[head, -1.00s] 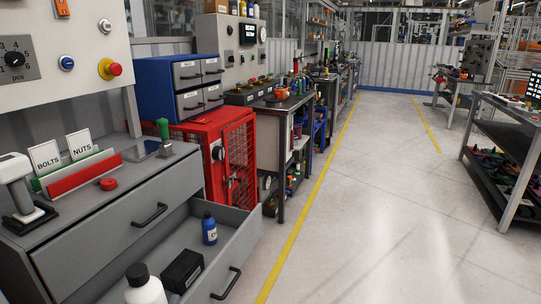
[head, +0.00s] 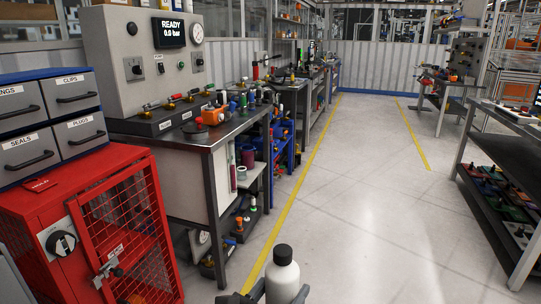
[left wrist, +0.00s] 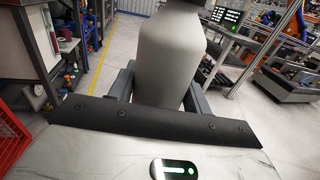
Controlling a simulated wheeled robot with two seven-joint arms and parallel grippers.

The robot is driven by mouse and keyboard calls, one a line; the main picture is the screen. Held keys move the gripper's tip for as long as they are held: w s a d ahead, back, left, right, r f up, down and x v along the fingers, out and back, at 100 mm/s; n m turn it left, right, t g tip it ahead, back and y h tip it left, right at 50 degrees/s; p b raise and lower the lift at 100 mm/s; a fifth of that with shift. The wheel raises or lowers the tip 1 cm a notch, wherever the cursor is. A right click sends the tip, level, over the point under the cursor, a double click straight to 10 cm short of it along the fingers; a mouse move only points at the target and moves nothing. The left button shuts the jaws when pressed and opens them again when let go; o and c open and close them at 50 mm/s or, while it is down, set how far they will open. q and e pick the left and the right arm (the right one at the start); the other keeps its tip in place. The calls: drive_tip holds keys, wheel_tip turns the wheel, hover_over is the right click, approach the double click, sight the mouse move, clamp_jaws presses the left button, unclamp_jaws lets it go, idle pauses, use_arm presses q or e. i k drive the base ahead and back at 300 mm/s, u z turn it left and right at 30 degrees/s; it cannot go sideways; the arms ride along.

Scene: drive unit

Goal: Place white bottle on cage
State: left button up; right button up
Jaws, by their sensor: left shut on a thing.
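The white bottle (head: 283,277) with a black cap is upright at the bottom middle of the head view. My left gripper (head: 262,290) is shut on it; its lower part is cut off by the picture edge. In the left wrist view the bottle (left wrist: 166,55) stands between the fingers of my left gripper (left wrist: 158,85). The red cage (head: 110,225) with mesh door is at the left of the head view, left of the bottle and apart from it. A small red tag (head: 40,185) lies on its top. My right gripper is not in view.
A workbench (head: 210,140) with a gauge panel (head: 155,60) stands beyond the cage. Clear floor (head: 350,220) lies to the right, before a shelf rack (head: 500,170).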

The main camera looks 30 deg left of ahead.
sight(82, 170)
drive_tip(key=u, duration=0.4)
drive_tip(key=i, duration=1.55)
drive_tip(key=u, duration=1.1)
